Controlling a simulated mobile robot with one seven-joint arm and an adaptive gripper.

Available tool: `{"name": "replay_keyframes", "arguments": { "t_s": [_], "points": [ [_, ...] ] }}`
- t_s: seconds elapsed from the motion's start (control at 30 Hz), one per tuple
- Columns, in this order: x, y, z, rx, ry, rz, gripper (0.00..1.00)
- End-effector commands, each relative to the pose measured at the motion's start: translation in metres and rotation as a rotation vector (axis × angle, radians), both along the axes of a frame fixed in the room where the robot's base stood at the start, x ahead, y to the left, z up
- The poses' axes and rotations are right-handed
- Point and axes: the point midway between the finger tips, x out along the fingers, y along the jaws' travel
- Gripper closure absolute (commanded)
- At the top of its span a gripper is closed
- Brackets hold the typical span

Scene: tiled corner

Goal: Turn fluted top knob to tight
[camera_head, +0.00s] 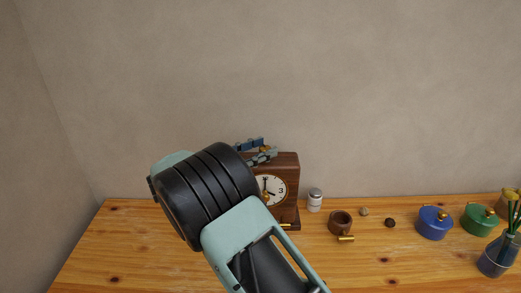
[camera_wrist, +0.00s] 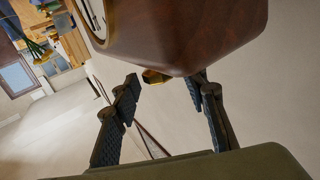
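A wooden clock (camera_head: 288,172) with a white dial stands on the table, partly hidden behind my arm. In the wrist view the clock (camera_wrist: 205,35) fills the top of the picture, with its dial edge-on at the left. In the head view my gripper (camera_head: 257,149) is at the clock's top.
A white-capped shaker (camera_head: 315,200), a brown wooden cup (camera_head: 340,222), two small round items, a blue pot (camera_head: 434,222), a green pot (camera_head: 478,219) and a glass vase (camera_head: 495,259) stand to the right of the clock. The wall is behind. The table's left front is clear.

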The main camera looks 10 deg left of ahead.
Motion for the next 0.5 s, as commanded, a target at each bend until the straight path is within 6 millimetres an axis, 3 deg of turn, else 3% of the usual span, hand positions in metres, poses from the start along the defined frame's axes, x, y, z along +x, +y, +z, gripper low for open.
{"name": "replay_keyframes", "arguments": {
  "t_s": [0.33, 0.5],
  "points": [
    [-0.003, 0.004, -0.002, 0.001, 0.003, 0.003, 0.57],
    [-0.021, 0.020, -0.002, 0.000, 0.004, 0.004, 0.57]
  ]
}}
